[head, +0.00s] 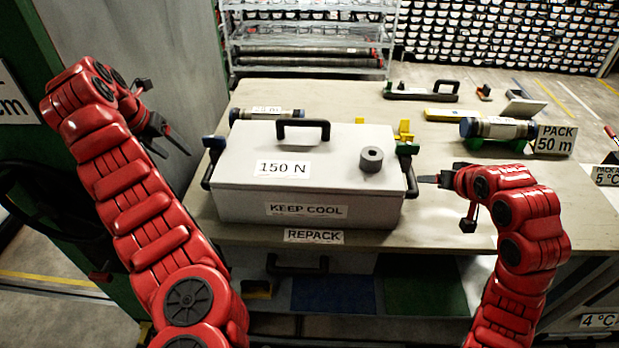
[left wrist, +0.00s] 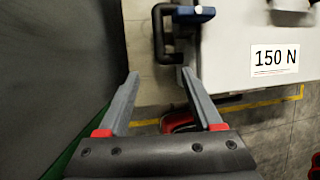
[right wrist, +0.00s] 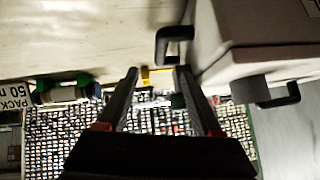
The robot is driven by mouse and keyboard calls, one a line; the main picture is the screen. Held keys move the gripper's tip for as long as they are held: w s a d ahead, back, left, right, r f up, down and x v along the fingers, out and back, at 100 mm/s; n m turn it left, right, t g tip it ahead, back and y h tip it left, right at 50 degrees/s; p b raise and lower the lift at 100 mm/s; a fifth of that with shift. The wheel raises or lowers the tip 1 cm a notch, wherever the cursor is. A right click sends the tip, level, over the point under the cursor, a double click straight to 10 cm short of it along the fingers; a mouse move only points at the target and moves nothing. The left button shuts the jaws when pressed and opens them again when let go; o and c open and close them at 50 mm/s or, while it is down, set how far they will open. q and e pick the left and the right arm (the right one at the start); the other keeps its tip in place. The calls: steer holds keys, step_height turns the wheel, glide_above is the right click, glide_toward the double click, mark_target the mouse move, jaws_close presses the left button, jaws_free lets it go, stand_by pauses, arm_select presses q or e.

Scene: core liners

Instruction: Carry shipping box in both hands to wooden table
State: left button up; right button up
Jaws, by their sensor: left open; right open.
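The shipping box (head: 315,209) is a light grey case with labels "150 N" and "KEEP COOL". It sits on the wooden table (head: 480,220) behind the "REPACK" label. It has a black handle on each side and one on its lid. My left gripper (head: 165,138) is open, left of the box and apart from it; in the left wrist view the box's side handle (left wrist: 163,35) lies just beyond the fingertips. My right gripper (head: 430,180) is open beside the box's right handle (head: 408,176). In the right wrist view that handle (right wrist: 172,42) is ahead of the fingertips.
Core tubes (head: 500,129), a black-handled tool (head: 420,92) and a "PACK 50 m" sign (head: 554,140) stand farther back. A green-framed grey panel (head: 150,60) rises close to my left arm. The table's right front is clear.

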mark_target(206, 176)
arm_select(q)
steer(key=x, duration=1.7)
steer(key=shift+d, duration=0.1)
arm_select(e)
steer(key=x, duration=1.7)
steer(key=shift+a, duration=0.1)
arm_select(q)
steer(key=shift+c, duration=0.4)
arm_select(e)
steer(key=shift+c, duration=0.4)
arm_select(q)
jaws_close()
arm_select(e)
jaws_close()
arm_select(q)
steer(key=shift+r, duration=0.15)
arm_select(e)
steer(key=shift+r, duration=0.15)
